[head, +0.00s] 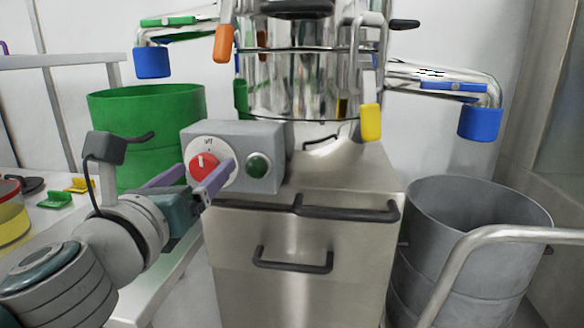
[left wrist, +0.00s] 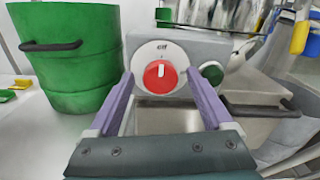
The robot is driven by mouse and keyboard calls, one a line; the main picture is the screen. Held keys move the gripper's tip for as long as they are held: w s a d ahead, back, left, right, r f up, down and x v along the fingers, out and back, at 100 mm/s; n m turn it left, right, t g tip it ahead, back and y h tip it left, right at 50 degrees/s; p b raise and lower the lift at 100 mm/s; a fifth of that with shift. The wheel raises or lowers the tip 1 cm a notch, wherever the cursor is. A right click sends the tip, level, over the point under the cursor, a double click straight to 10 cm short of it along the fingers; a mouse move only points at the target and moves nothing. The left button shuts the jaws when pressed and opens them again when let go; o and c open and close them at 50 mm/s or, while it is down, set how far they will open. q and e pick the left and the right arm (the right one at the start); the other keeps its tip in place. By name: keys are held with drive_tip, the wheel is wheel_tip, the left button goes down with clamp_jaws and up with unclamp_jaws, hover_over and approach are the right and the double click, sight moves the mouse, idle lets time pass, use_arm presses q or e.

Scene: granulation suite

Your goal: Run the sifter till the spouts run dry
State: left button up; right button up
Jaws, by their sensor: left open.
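The sifter (head: 285,85) is a shiny steel drum stack on a steel cabinet. Its control box (head: 262,140) carries a red knob (head: 203,165) on a white dial and a dark green button (head: 257,166). In the left wrist view the red knob (left wrist: 160,77) has a white mark pointing up toward lettering on the dial. My left gripper (head: 207,172) is open, its purple fingers on either side of the knob; contact cannot be told. A left spout (head: 152,62) and a right spout (head: 480,122) have blue ends. No flow shows at either. My right gripper is out of view.
A green drum (head: 140,105) stands behind my left arm, below the left spout. An open grey drum (head: 470,200) stands under the right spout, with a pale rail (head: 490,236) in front. A white bench (head: 155,285) holds small coloured clips (head: 55,200).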

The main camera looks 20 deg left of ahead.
use_arm(q)
drive_tip(key=shift+c, duration=0.2)
clamp_jaws()
idle(0.5)
drive_tip(key=shift+m, duration=0.4)
drive_tip(key=m+p, duration=0.1)
drive_tip(key=m, duration=0.1)
drive_tip(key=shift+m+p, duration=0.4)
drive_tip(key=m+p, duration=0.1)
drive_tip(key=m, duration=0.4)
drive_tip(key=shift+d+p, duration=0.1)
drive_tip(key=shift+p, duration=0.3)
drive_tip(key=m+p, duration=0.1)
drive_tip(key=m, duration=0.4)
drive_tip(key=shift+f+m+p, duration=0.1)
drive_tip(key=shift+m+p, duration=0.9)
drive_tip(key=shift+m, duration=1.2)
